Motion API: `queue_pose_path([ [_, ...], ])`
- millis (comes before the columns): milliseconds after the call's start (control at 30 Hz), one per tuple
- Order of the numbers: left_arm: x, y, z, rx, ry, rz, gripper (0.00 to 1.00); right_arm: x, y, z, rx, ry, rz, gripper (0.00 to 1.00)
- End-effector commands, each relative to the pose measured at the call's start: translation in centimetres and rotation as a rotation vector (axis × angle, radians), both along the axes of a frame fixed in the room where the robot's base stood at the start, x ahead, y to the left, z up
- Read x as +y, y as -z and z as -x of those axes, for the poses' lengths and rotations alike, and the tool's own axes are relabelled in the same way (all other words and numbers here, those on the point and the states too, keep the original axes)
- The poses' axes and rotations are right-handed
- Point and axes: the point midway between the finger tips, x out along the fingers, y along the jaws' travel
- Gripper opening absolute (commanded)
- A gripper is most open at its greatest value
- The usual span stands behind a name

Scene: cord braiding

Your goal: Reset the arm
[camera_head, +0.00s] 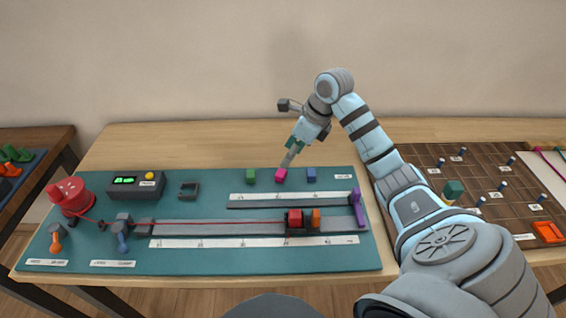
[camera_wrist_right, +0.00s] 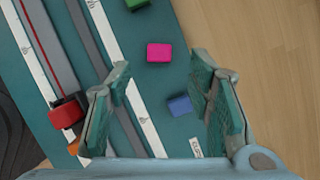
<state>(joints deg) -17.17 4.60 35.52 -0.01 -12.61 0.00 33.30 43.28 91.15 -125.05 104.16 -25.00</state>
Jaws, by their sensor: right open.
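My right gripper (camera_head: 288,160) comes in from the right and hangs over the back edge of the teal mat (camera_head: 200,208), near the pink block. In the right wrist view its two teal fingers (camera_wrist_right: 166,98) are spread apart with nothing between them. The pink block (camera_head: 281,174) lies on the mat; it also shows in the wrist view (camera_wrist_right: 159,53), beyond the fingers. The blue block (camera_head: 311,174) lies to its right and the green block (camera_head: 251,176) to its left. My left gripper is not in view.
A grey rail (camera_head: 200,229) with a red cord along it carries a red block (camera_head: 295,218) and an orange block (camera_head: 315,217). A red spool (camera_head: 70,195) and a dark box with green displays (camera_head: 136,186) stand left. A brown pegboard (camera_head: 480,190) lies right. The wood behind the mat is clear.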

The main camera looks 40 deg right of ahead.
Motion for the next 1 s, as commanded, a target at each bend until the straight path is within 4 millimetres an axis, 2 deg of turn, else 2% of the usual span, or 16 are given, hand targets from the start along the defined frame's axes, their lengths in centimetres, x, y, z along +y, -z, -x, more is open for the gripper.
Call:
queue_pose_path([
  [33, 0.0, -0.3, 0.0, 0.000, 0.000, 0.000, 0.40, -0.3, -1.3, 0.4, -0.001, 0.001, 0.004, 0.47],
  [100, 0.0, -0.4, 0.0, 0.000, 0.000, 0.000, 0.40, -0.5, -2.6, 0.8, -0.002, 0.000, 0.002, 0.47],
  [200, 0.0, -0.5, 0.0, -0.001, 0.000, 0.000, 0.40, -0.7, -3.6, 1.3, 0.001, -0.001, 0.001, 0.47],
  [767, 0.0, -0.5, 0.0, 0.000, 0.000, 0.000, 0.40, -0.8, -3.8, 1.4, 0.001, 0.000, 0.000, 0.47],
  [867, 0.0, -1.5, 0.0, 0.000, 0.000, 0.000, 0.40, -0.8, -4.8, 1.4, 0.001, 0.000, 0.000, 0.47],
  [1000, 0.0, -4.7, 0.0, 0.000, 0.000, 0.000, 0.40, -0.8, -8.0, 1.4, 0.000, 0.000, -0.001, 0.47],
])
